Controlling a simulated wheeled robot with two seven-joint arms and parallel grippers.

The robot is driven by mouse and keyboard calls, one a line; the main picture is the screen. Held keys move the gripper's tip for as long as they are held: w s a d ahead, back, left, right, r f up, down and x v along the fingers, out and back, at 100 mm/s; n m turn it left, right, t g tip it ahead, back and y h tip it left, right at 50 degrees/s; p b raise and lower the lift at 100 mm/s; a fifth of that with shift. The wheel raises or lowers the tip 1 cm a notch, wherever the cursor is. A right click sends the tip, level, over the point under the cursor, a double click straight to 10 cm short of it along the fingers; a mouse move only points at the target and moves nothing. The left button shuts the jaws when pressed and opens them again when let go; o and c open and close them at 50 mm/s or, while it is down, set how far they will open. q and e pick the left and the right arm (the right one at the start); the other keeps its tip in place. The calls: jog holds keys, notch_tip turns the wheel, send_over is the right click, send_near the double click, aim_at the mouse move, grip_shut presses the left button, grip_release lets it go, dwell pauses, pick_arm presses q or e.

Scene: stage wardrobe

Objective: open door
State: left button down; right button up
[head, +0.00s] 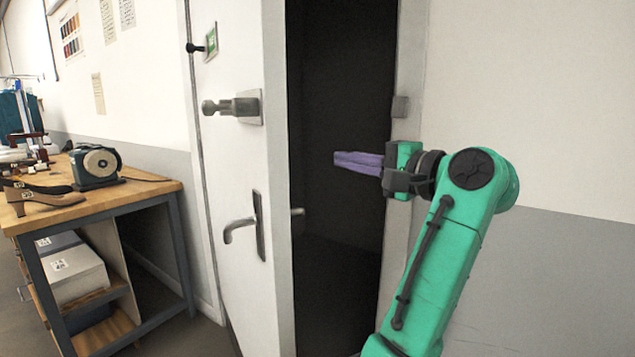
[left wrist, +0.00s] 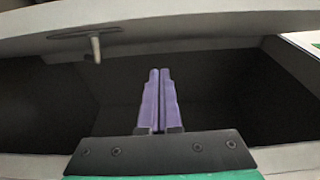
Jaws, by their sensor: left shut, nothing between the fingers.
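The white door (head: 222,165) stands partly open in the head view, with a dark gap between it and the frame (head: 402,110) on the right. Its lever handle (head: 242,230) is on the face towards the left. Another lever end (head: 297,212) shows on the inner side. My left gripper (head: 340,158) is in front of the dark opening, its purple fingers pointing left towards the door edge, apart from both handles. In the left wrist view the fingers (left wrist: 160,85) lie together and empty. The door's pale panel (left wrist: 200,18) crosses the top there, with a lever (left wrist: 96,45).
A wooden workbench (head: 120,192) stands at the left with a grinder-like machine (head: 97,165) and several small items. White boxes (head: 72,270) sit on its lower shelf. A white and grey wall (head: 560,130) fills the right side. The space behind the opening is dark.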

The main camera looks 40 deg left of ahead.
pick_arm(q)
jog(key=s+a+p, duration=0.1)
jog(key=a, duration=0.9)
jog(key=shift+s+a, duration=0.4)
